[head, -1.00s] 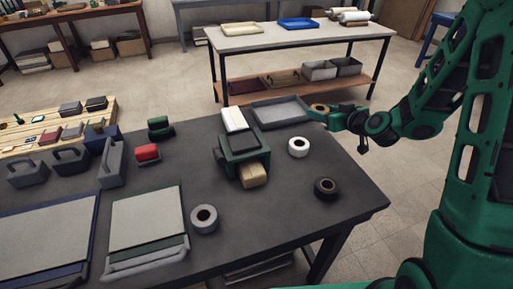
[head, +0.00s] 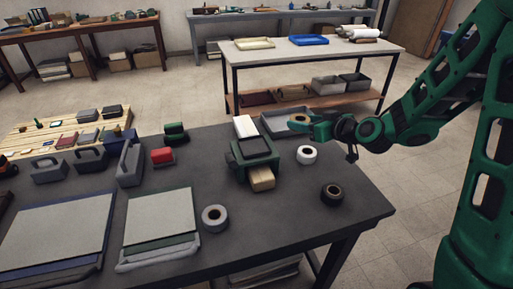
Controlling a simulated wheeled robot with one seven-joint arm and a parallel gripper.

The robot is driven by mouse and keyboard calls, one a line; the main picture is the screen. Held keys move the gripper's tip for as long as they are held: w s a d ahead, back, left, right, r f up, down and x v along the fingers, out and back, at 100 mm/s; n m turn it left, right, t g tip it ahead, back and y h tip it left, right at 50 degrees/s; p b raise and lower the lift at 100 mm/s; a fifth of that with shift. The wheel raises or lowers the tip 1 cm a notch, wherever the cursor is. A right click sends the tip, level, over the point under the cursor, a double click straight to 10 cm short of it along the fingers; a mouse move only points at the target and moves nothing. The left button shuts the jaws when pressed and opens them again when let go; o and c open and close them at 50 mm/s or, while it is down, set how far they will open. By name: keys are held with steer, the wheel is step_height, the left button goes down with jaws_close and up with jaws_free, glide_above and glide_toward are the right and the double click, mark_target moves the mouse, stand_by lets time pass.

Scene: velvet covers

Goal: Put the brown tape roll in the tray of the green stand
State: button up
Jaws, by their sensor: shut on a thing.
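The brown tape roll (head: 299,117) is in my gripper (head: 302,121), which is shut on it. They are in front of the grey tray at the back of the dark table, in the head view; the gap beneath the roll is hard to judge. The green stand (head: 250,161) is on the table to the left of and nearer than my gripper. It has a shallow dark tray on top (head: 250,147), which looks empty. My gripper is to the right of that tray and apart from it. The fingers partly hide the roll.
A grey tray (head: 274,124) lies behind the stand, with a white block (head: 244,127) beside it. A tan block (head: 262,179) is at the stand's front. White (head: 307,155), black (head: 332,193) and grey (head: 215,218) tape rolls lie around. The front right table is mostly clear.

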steer(key=s+a+r+n+g+y, duration=0.1)
steer(key=s+a+r+n, duration=0.2)
steer(key=a, duration=0.4)
steer(key=s+a+r+g+y, duration=0.2)
steer(key=s+a, duration=0.4)
steer(key=a, duration=0.2)
steer(key=s+a+r+n+g+y, duration=0.1)
steer(key=s+a+r+n, duration=0.2)
steer(key=a, duration=0.4)
glide_above(259, 148)
steer(key=shift+m, duration=0.4)
step_height(259, 148, down, 7)
steer(key=shift+s+a+f, duration=0.1)
steer(key=shift+s+f, duration=0.05)
steer(key=shift+f, duration=2.05)
steer(key=shift+f, duration=0.1)
steer(key=o, duration=0.8)
steer(key=v, duration=1.2)
